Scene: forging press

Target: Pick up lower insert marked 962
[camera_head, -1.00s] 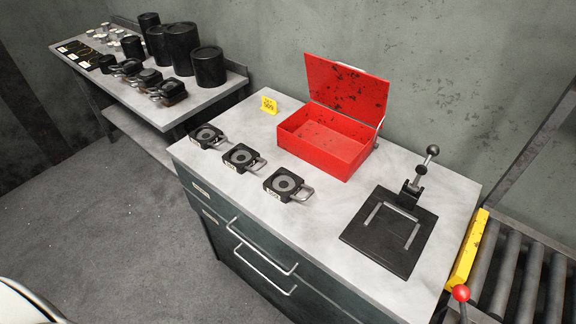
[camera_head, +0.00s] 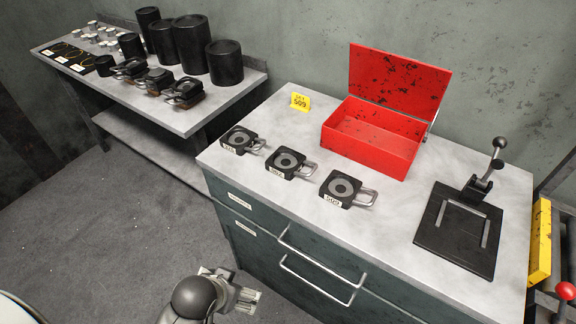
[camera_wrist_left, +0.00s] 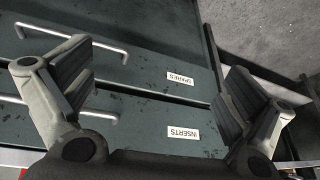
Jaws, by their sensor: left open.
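Three black square inserts with grey rings and wire handles stand in a row on the grey workbench (camera_head: 410,185): a left one (camera_head: 240,140), a middle one (camera_head: 286,163) and a right one (camera_head: 345,188). Each has a small white label on its front; I cannot surely read which is 962. My left gripper (camera_head: 245,298) is low in front of the cabinet, below the bench top and apart from the inserts. In the left wrist view its fingers (camera_wrist_left: 155,100) are wide open and empty, facing the drawers. My right gripper is not in view.
An open red box (camera_head: 372,138) and a yellow 509 sign (camera_head: 300,101) stand behind the inserts. A black plate fixture with a lever (camera_head: 460,232) is at the right. Drawer handles (camera_head: 318,265) stick out below the bench edge. A side table (camera_head: 190,118) holds black cylinders.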

